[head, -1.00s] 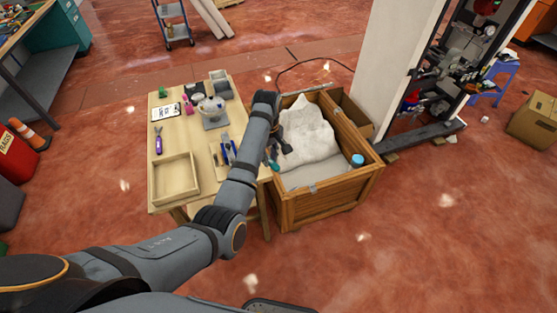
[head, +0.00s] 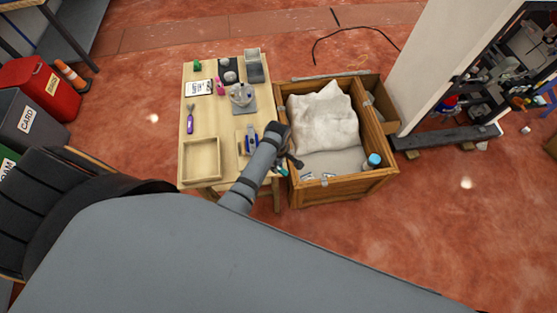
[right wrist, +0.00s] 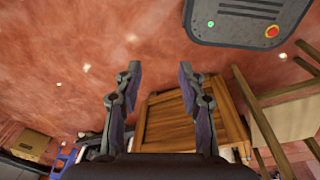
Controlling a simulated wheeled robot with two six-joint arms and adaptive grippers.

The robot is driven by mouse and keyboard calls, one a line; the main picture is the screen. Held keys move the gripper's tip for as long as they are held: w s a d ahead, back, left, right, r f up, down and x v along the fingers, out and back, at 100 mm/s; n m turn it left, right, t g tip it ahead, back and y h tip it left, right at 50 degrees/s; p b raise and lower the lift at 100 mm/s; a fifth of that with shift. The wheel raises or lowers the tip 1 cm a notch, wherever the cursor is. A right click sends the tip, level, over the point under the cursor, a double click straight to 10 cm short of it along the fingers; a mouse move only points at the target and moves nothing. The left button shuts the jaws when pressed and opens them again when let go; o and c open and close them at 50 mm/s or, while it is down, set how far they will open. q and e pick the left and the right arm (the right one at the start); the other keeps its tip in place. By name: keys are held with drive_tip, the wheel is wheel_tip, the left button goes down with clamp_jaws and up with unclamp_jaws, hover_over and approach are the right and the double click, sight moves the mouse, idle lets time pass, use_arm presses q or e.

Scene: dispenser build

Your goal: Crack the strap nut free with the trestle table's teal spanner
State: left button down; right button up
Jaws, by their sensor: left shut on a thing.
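My left gripper (head: 291,161) is at the left wall of the wooden crate (head: 345,187), beside the trestle table (head: 203,113). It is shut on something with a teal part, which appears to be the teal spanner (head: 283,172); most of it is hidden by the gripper. I cannot make out the strap nut. Small grey metal pieces (head: 307,176) show at the crate's front inner edge, too small to identify. In the right wrist view my right gripper (right wrist: 160,82) is open and empty, with bare floor between its fingers.
The crate holds a white sack-like lump (head: 322,118) and a blue-capped bottle (head: 373,161). The table carries a wooden tray (head: 202,158), a purple-handled tool (head: 190,119) and blue-handled pliers (head: 251,139). A white post (head: 438,65) stands right. Floor in front of the crate is clear.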

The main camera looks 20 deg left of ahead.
use_arm(q)
drive_tip(key=shift+f, duration=0.15)
drive_tip(key=shift+w+f, duration=0.15)
drive_tip(key=shift+f, duration=0.15)
drive_tip(key=shift+w+f, duration=0.25)
drive_tip(key=shift+f, duration=0.3)
drive_tip(key=shift+s, duration=0.1)
drive_tip(key=shift+s+r, duration=0.1)
drive_tip(key=shift+s, duration=0.15)
drive_tip(key=shift+w, duration=0.1)
use_arm(e)
drive_tip(key=shift+w+d, duration=0.3)
drive_tip(key=shift+d, duration=0.2)
use_arm(q)
drive_tip(key=shift+w, duration=0.15)
use_arm(e)
drive_tip(key=shift+w, duration=0.2)
use_arm(q)
drive_tip(key=shift+f+b, duration=0.9)
drive_tip(key=shift+f, duration=0.5)
use_arm(e)
drive_tip(key=shift+a+f, duration=0.1)
drive_tip(key=shift+f, duration=0.8)
